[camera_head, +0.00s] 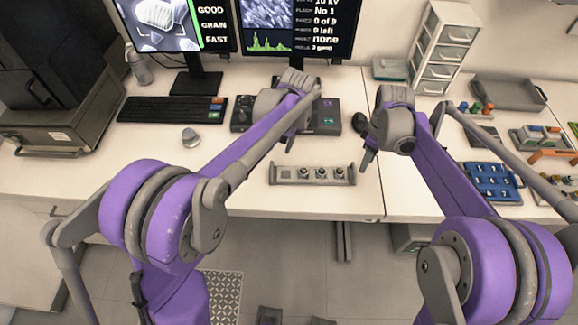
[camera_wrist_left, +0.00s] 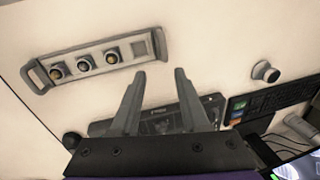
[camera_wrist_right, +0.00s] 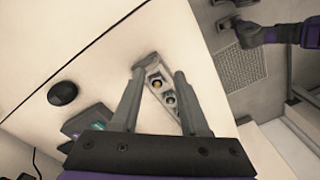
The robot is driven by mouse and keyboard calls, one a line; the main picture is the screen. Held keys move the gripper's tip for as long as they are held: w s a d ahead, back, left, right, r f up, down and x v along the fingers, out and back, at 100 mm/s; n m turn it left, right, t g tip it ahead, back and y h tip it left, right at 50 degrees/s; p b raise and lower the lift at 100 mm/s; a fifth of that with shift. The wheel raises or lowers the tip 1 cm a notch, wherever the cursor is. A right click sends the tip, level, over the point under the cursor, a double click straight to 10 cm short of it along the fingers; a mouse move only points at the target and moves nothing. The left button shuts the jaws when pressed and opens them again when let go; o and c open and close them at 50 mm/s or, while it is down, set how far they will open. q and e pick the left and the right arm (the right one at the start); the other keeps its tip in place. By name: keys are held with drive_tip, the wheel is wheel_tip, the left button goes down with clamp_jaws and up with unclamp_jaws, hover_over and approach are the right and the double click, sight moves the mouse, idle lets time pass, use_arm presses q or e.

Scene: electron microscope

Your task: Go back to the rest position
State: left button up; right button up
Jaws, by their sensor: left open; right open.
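My left gripper (camera_wrist_left: 160,85) is open and empty above the desk; its two fingers stand apart in the left wrist view. In the head view it is over the control panel (camera_head: 326,117), behind the sample holder. My right gripper (camera_wrist_right: 157,85) is open and empty above the desk, to the right of the sample holder in the head view. The sample holder (camera_head: 283,176) is a grey bar with several slots, some filled with round samples, near the desk's front edge. It also shows in the left wrist view (camera_wrist_left: 76,68) and, partly hidden by the fingers, in the right wrist view (camera_wrist_right: 150,66).
A keyboard (camera_head: 172,109) and a small metal cylinder (camera_head: 190,138) lie on the left of the desk. Two monitors (camera_head: 300,25) stand behind. A drawer tower (camera_head: 443,48), a grey tray (camera_head: 508,94) and a blue numbered tray (camera_head: 489,182) are on the right. The front left desk is clear.

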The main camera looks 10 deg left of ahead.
use_arm(q)
drive_tip(key=s+a+r+t+h, duration=0.1)
drive_tip(key=s+a+r, duration=0.1)
drive_tip(key=s, duration=0.5)
drive_tip(key=s+a+r+t, duration=0.1)
drive_tip(key=s+r+t, duration=0.15)
drive_tip(key=s, duration=0.35)
use_arm(e)
drive_tip(key=s+d+r+m+t, duration=0.2)
drive_tip(key=s+r+m, duration=0.1)
drive_tip(key=s, duration=0.4)
drive_tip(key=s+d+r+m+t, duration=0.1)
drive_tip(key=s+d+r+m, duration=0.15)
drive_tip(key=s, duration=0.45)
use_arm(q)
drive_tip(key=s+a+f+m+t+h, duration=0.1)
drive_tip(key=s+f+t, duration=0.1)
drive_tip(key=s, duration=0.9)
drive_tip(key=shift+s+a+f, duration=0.25)
drive_tip(key=shift+s+f, duration=0.05)
drive_tip(key=shift+f, duration=0.5)
use_arm(e)
drive_tip(key=s+d+f+m+t, duration=0.1)
drive_tip(key=s+f+m+t, duration=0.1)
drive_tip(key=s+m, duration=0.5)
drive_tip(key=shift+s+d+f+t, duration=0.25)
drive_tip(key=shift+s+f, duration=0.5)
drive_tip(key=shift+s, duration=1.2)
